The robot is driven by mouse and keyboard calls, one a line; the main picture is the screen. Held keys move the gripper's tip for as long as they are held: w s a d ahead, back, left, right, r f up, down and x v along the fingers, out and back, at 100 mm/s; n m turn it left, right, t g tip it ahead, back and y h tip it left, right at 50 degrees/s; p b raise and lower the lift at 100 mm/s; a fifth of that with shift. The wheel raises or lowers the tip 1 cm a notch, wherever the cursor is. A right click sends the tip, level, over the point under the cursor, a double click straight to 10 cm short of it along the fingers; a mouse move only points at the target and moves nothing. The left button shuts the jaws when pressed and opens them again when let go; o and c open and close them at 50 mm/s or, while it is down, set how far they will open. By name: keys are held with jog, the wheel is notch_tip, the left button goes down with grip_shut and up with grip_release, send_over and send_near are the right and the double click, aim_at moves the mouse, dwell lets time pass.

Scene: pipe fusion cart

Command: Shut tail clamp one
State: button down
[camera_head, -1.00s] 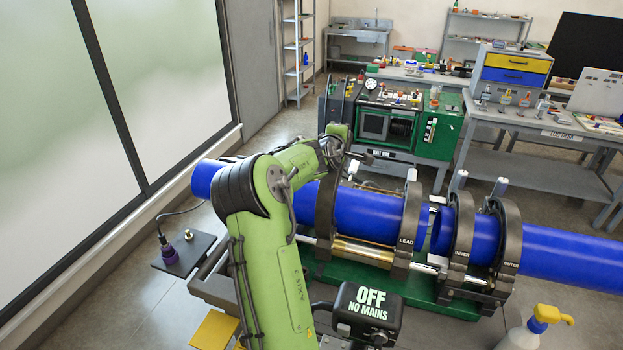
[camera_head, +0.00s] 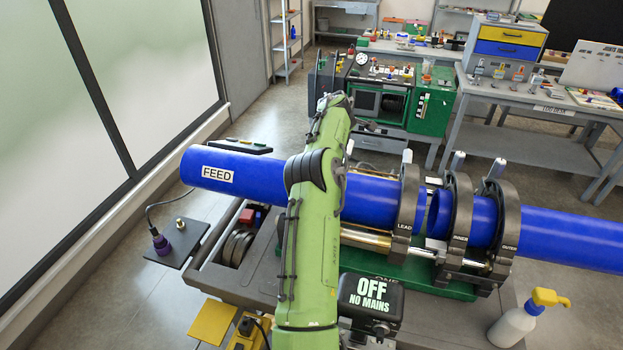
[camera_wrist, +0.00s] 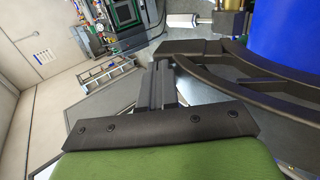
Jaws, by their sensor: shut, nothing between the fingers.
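The blue pipe (camera_head: 375,193) marked FEED (camera_head: 218,174) lies across the cart through dark ring clamps. The LEAD clamp (camera_head: 408,208) stands around it. The leftmost clamp, seen earlier left of LEAD, is mostly hidden behind my green arm in the head view. In the wrist view a dark curved clamp part (camera_wrist: 262,80) lies beside the blue pipe (camera_wrist: 285,35), its flat end near my fingers. My gripper (camera_wrist: 160,75) is shut and empty, just left of that part. I cannot tell whether they touch, or whether the clamp is open.
The INNER clamp (camera_head: 458,225) and OUTER clamp (camera_head: 505,230) stand on the right. A box reading OFF NO MAINS (camera_head: 370,300) sits in front. A green machine (camera_head: 400,105) stands behind the cart.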

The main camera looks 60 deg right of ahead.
jog(key=shift+x, duration=1.15)
jog(key=shift+a, duration=0.1)
